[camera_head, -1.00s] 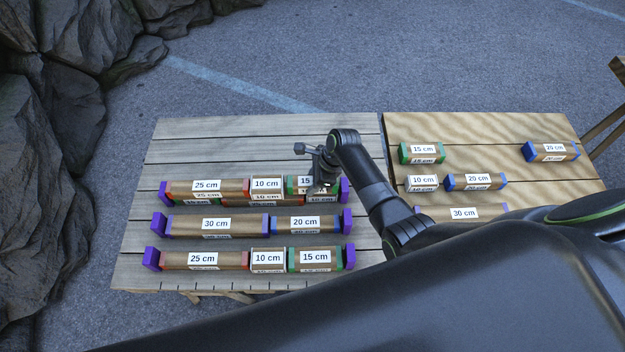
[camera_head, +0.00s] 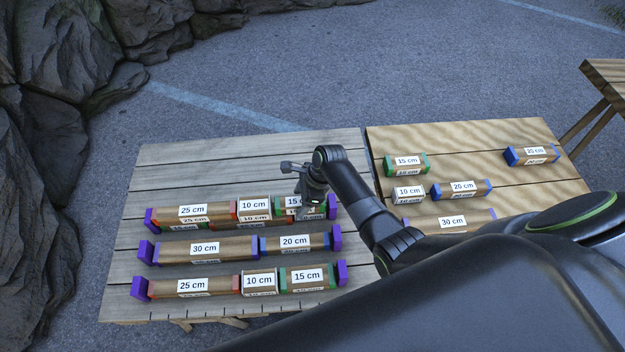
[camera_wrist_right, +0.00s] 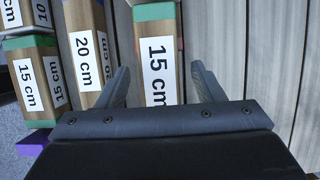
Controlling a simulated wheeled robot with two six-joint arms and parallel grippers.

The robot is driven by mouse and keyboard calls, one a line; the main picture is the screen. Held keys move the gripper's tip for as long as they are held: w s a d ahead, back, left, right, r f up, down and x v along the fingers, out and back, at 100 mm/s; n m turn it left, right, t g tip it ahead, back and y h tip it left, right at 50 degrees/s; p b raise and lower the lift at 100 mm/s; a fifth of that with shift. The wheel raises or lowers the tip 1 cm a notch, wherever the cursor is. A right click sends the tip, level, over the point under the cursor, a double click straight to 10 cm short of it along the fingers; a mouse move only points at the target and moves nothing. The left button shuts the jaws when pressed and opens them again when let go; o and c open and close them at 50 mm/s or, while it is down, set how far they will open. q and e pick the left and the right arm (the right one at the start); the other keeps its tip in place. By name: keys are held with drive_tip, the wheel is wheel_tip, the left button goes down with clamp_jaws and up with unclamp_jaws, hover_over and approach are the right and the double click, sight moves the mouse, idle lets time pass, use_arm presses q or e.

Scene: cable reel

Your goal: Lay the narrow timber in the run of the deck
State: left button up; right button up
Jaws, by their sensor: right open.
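My right gripper (camera_head: 312,207) is over the right end of the back row on the left table. In the right wrist view its open fingers (camera_wrist_right: 162,80) stand on either side of a timber labelled 15 cm (camera_wrist_right: 157,50) with a green end. That timber (camera_head: 288,203) is partly hidden by the gripper in the head view. The same row holds a 25 cm timber (camera_head: 193,210) and a 10 cm timber (camera_head: 254,205), with more pieces apparently beneath them. Purple stops (camera_head: 151,219) end the row. Which piece is the narrow timber I cannot tell. My left gripper is out of view.
The middle row holds 30 cm (camera_head: 204,249) and 20 cm (camera_head: 295,242) timbers. The front row holds 25, 10 and 15 cm pieces (camera_head: 308,277). Several loose timbers lie on the right table (camera_head: 470,137). Rocks (camera_head: 60,130) stand at left. My arm hides part of both tables.

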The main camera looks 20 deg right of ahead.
drive_tip(key=p+v, duration=0.1)
drive_tip(key=v, duration=1.5)
drive_tip(key=shift+r, duration=0.15)
drive_tip(key=shift+s+d, duration=0.1)
drive_tip(key=shift+d, duration=0.05)
